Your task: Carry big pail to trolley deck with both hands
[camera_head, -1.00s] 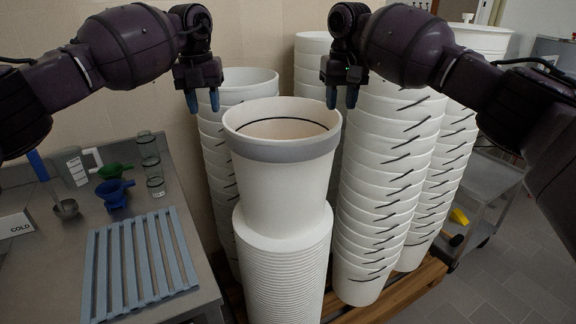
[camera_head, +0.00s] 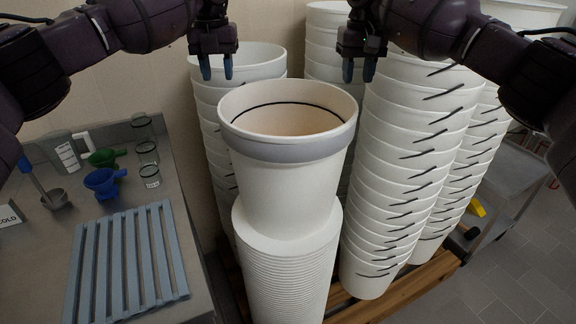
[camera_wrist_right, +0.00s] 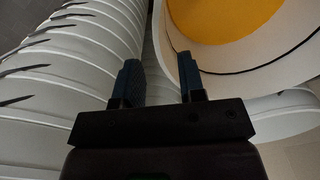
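The big pail (camera_head: 285,185) is white with a grey band under its rim. It sits upright on top of a tall nested stack of white pails, and a dark line rings its inside. My left gripper (camera_head: 216,68) is open and empty, above and beyond the pail's left rim. My right gripper (camera_head: 358,70) is open and empty, above and beyond its right rim. In the right wrist view, the open fingers (camera_wrist_right: 160,78) point toward the pail's rim (camera_wrist_right: 240,58), one finger overlapping it in the picture. The grey trolley deck (camera_head: 510,180) is partly visible at the right.
Tall stacks of white pails (camera_head: 405,180) crowd behind and right of the big pail, on a wooden pallet (camera_head: 415,290). A counter at left holds a blue-grey slatted rack (camera_head: 130,265), funnels (camera_head: 104,182) and glassware. Floor (camera_head: 500,290) is clear at lower right.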

